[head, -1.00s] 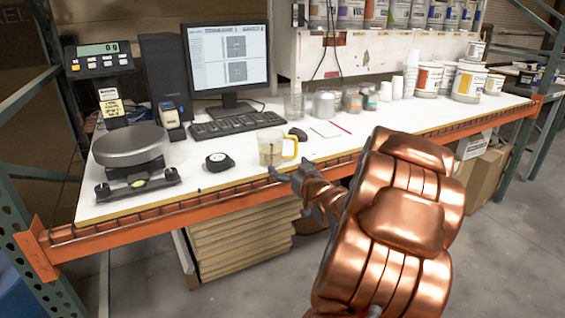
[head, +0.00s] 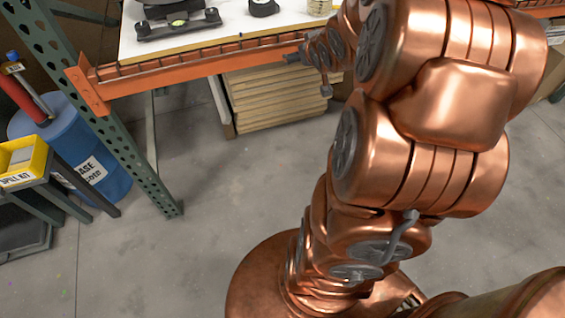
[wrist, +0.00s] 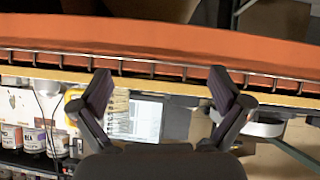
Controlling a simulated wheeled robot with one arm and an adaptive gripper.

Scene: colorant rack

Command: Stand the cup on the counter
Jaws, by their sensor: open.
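A clear cup with a yellow handle stands on the white counter (head: 222,22); only the lower part of the cup (head: 320,8) shows at the top edge of the head view. In the wrist view, which looks upside down, the cup (wrist: 119,105) appears beyond the counter edge, partly behind the left finger, with its yellow handle to the left. My gripper (head: 308,74) is in front of the counter's orange front beam, below the cup in the picture. In the wrist view my gripper (wrist: 160,72) is open with nothing between its fingers.
An orange beam (head: 205,66) runs along the counter front. A black round object (head: 263,8) and a scale base (head: 178,24) sit on the counter. Stacked boards (head: 285,92) are below. A blue drum (head: 92,150) and yellow bin (head: 22,162) stand left. The middle floor is clear.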

